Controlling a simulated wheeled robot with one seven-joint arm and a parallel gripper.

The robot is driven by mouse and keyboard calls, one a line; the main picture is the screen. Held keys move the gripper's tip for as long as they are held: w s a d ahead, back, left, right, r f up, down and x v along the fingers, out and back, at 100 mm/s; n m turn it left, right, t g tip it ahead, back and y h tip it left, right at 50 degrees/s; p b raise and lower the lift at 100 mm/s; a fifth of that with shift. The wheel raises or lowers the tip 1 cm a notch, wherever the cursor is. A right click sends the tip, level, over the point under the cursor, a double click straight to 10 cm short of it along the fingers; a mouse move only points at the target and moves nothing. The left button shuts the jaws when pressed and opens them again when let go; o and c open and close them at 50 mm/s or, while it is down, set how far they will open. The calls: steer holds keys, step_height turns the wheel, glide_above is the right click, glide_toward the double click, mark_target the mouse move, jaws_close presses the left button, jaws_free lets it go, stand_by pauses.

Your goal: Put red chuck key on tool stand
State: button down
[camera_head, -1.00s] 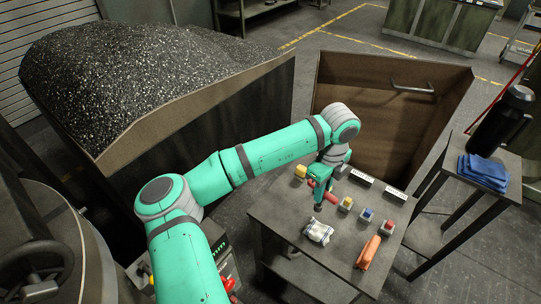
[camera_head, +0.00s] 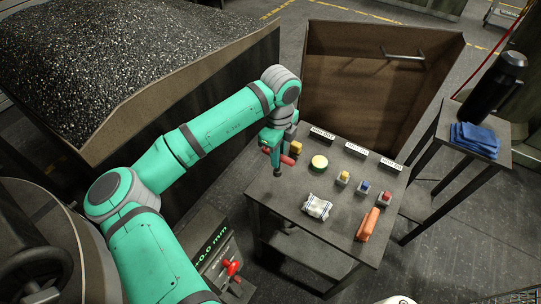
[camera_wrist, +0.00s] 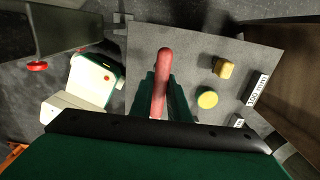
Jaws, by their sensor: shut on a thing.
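The red chuck key (camera_wrist: 163,75) is held between the fingers of my gripper (camera_wrist: 160,108) in the wrist view, its rounded red end pointing away from the palm. In the head view the key's red end (camera_head: 287,160) sticks out beside my gripper (camera_head: 277,170), which is over the left back part of a dark table (camera_head: 290,238). The key appears raised above the tabletop. A small side stand (camera_head: 488,152) at the right carries a black flask (camera_head: 495,85) and folded blue cloths (camera_head: 475,138). I cannot tell which piece is the tool stand.
A large bin of metal chips (camera_head: 110,70) and a brown open bin (camera_head: 375,85) stand behind.

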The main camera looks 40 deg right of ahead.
steer(key=shift+w+d, duration=0.1)
stand_by(0.3)
steer(key=shift+w+f, duration=0.15)
steer(key=shift+f, duration=0.4)
steer(key=shift+s+d+f, duration=0.1)
steer(key=shift+s+f, duration=0.05)
steer(key=shift+f, duration=0.4)
steer(key=shift+s+f, duration=0.1)
steer(key=shift+f, duration=0.45)
steer(key=shift+w+a+f, duration=0.1)
steer(key=shift+a+f, duration=0.1)
steer(key=shift+f, duration=1.45)
steer(key=c, duration=1.6)
jaws_free()
